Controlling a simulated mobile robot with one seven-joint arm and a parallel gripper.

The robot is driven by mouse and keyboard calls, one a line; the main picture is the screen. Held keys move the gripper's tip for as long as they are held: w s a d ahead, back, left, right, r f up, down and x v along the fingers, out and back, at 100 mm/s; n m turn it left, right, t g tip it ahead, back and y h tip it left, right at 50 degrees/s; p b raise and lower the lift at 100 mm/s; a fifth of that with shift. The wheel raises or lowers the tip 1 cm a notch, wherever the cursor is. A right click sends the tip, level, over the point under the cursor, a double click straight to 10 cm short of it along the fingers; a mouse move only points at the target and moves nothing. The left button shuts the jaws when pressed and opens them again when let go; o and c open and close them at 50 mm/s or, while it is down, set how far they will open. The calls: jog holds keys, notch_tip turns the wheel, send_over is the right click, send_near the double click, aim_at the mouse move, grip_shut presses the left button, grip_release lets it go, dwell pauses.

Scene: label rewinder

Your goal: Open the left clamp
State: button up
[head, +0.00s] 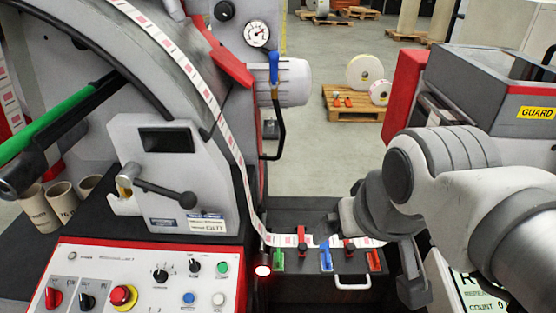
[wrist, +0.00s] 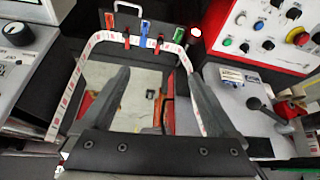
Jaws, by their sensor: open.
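A dark splice table (head: 315,285) carries the printed label strip (head: 325,241). Two red clamps with dark knobs sit along the strip: the left one (head: 302,240) and the right one (head: 349,248). In the wrist view, turned around, the left clamp (wrist: 158,45) appears right of the other (wrist: 126,40). My gripper (head: 412,286) hangs right of the table, apart from both clamps. In the wrist view its two dark fingers (wrist: 156,78) are spread with nothing held between them. Whether the clamps are open or shut is too small to tell.
Green (head: 278,260), blue (head: 326,256) and orange-red (head: 375,260) levers stand close by the clamps. A white handle (head: 352,282) juts from the table front. The control panel (head: 150,280) and a black-knobbed lever (head: 187,199) lie left. A guarded box (head: 500,95) stands right.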

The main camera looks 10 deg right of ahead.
jog(key=shift+w, duration=0.15)
jog(key=c, duration=0.4)
jog(key=w+f+n+g+b, duration=0.1)
jog(key=w+n+b, duration=0.1)
jog(key=w+n, duration=0.2)
jog(key=w+f+n+g+b, duration=0.1)
jog(key=w+f+n+b, duration=0.1)
jog(key=w+n, duration=0.2)
jog(key=w+f+n+g+b, duration=0.1)
jog(key=w+f+n+b, duration=0.1)
jog(key=w+n, duration=0.2)
jog(key=shift+a+n+b, duration=0.1)
jog(key=shift+n+b, duration=0.2)
jog(key=shift+n, duration=0.2)
jog(key=n+g+b, duration=0.3)
jog(key=n+b, duration=0.2)
jog(key=n, duration=0.7)
send_over(303, 245)
notch_tip(303, 245, down, 11)
notch_tip(303, 245, down, 17)
jog(key=b, duration=0.4)
jog(key=shift+c, duration=0.3)
grip_shut()
